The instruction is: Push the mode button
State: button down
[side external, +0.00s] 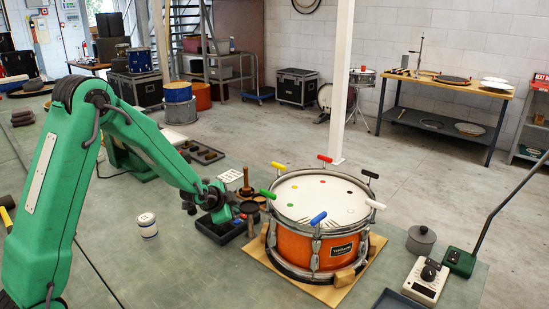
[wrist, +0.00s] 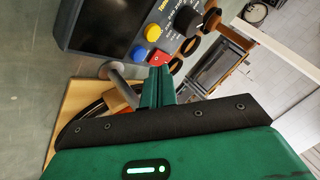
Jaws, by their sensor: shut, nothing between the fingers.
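A dark device with a black screen (wrist: 55,22) fills the upper left of the wrist view. On its panel are a yellow button (wrist: 153,33), a blue button (wrist: 138,52), a red button (wrist: 160,57) and a black knob (wrist: 187,20). No label reading "mode" can be made out. In the side view a dark, low device (side external: 222,232) lies on the bench below my gripper (side external: 214,203). In the wrist view my gripper's green fingers (wrist: 158,80) are together and empty, close below the red button. Contact with it cannot be told.
An orange snare drum (side external: 306,250) stands on a wooden board just right of the device. A grey pot (side external: 421,239) and a cream box with a knob (side external: 427,280) are at the right. The front-left bench is clear.

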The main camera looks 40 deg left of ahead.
jog(key=shift+r, duration=2.35)
